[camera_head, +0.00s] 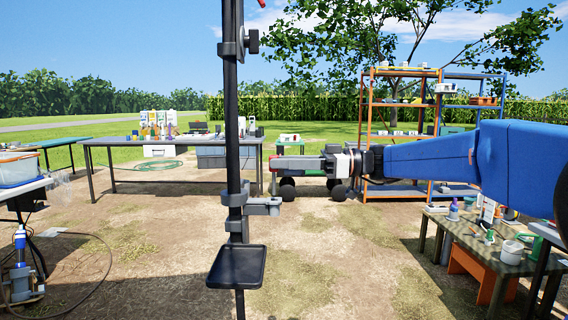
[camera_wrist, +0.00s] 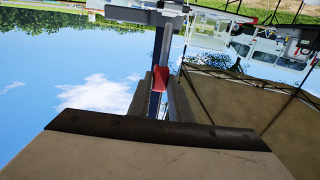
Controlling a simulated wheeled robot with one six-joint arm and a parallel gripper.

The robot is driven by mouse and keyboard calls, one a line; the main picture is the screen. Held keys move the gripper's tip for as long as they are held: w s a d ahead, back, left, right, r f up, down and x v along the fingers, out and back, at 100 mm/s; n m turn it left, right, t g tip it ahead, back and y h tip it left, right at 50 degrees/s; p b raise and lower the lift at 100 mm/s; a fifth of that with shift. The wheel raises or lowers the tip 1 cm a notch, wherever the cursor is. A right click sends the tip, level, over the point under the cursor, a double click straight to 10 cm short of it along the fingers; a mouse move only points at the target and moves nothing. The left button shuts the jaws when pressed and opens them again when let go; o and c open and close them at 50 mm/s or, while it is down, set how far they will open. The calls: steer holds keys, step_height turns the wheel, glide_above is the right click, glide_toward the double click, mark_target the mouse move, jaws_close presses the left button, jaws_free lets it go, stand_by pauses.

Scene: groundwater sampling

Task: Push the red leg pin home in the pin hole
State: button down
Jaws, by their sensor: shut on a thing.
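My gripper (camera_head: 275,163) reaches in from the right in the head view, level, with its fingertips a little right of the black pole. It also shows in the wrist view (camera_wrist: 163,72), shut on a small red piece that looks like the red leg pin (camera_wrist: 160,78). The fingers hide much of the pin, and I cannot make it out in the head view. A grey bar (camera_wrist: 138,14) lies beyond the fingertips in the wrist view. I cannot make out the pin hole, or whether the pin is in it.
The black pole (camera_head: 232,110) stands close in front, with a clamp bracket (camera_head: 262,206) and a small black tray (camera_head: 237,267) below my gripper. Behind are a long table (camera_head: 105,143) and an orange shelf rack (camera_head: 364,110). A workbench (camera_head: 470,240) stands at the right.

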step_height(320, 180, down, 7)
stand_by(3.7)
steer(key=c, duration=1.5)
jaws_free()
steer(key=shift+c, duration=0.2)
steer(key=d, duration=1.7)
steer(key=shift+s+d, duration=0.2)
steer(key=shift+s, duration=0.1)
steer(key=shift+f, duration=0.1)
